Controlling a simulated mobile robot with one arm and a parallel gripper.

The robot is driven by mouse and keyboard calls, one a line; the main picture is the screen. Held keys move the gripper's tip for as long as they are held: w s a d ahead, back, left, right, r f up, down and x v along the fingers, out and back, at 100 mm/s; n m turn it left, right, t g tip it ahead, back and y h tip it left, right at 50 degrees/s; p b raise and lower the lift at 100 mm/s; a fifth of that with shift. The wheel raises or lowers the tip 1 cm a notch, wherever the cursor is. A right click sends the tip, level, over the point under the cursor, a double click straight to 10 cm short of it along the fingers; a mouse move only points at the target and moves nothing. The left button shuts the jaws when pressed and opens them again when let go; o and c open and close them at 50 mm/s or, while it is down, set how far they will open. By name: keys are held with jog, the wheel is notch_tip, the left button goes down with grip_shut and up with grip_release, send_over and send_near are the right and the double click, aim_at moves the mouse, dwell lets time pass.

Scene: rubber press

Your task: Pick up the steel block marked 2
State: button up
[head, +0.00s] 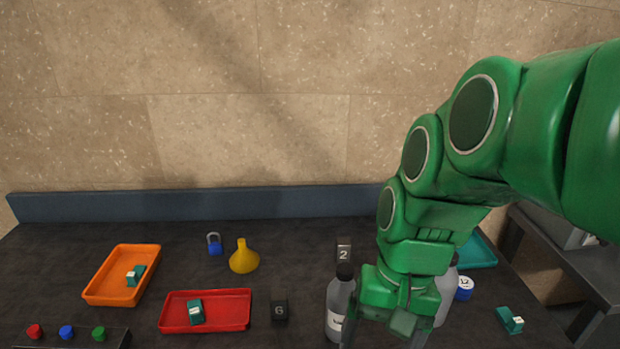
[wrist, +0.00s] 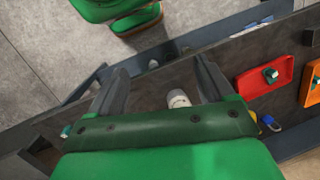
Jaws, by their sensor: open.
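The steel block marked 2 (head: 343,253) stands on the dark table behind a grey bottle with a black cap (head: 341,308). The cap hides part of its lower side. I cannot make the block out in the wrist view. My gripper (head: 388,335) is in front of the block and to its right, pointing down, with its fingertips at the picture's lower edge. In the wrist view my gripper (wrist: 163,78) is open, its two fingers well apart. A pale round-topped object (wrist: 178,98) shows between the fingers; I cannot tell whether it is within their reach.
A black block marked G (head: 280,310) and a red tray (head: 235,322) are left of the bottle. Further left are a yellow funnel (head: 243,258), blue padlock (head: 215,245) and orange tray (head: 100,291). A pale bottle (head: 447,290) is partly hidden by my arm.

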jog(key=w+a+r+m+t+y, duration=0.15)
jog(key=w+m+y, duration=0.3)
jog(key=w, duration=0.65)
jog(key=w+a+r+m+y, duration=0.1)
jog(key=w+a+m+y, duration=0.15)
jog(key=w+m, duration=0.65)
jog(key=w+d+f+m+t+y, duration=0.2)
jog(key=w+d+m+t, duration=0.1)
jog(key=w+d, duration=0.55)
jog(key=w+d+f+m+t+y, duration=0.1)
jog(key=w+d+m+t+y, duration=0.25)
jog(key=w, duration=0.85)
jog(key=h, duration=0.2)
send_near(343, 241)
jog(key=shift+w+a+f+m+g+y, duration=0.15)
jog(key=shift+a+f+g, duration=0.05)
jog(key=shift+a+f, duration=0.2)
jog(key=shift+w+a+f+m+g+y, duration=0.15)
jog(key=shift+a+f+g, duration=0.1)
jog(key=shift+a, duration=0.25)
jog(key=shift+w+a+f, duration=0.1)
jog(key=shift+a+f, duration=0.1)
jog(key=shift+f, duration=0.15)
jog(key=shift+w+x, duration=0.25)
jog(key=shift+x, duration=1.6)
jog(key=shift+w+x, duration=0.2)
jog(key=shift+x, duration=1.6)
jog(key=shift+d, duration=0.15)
grip_shut()
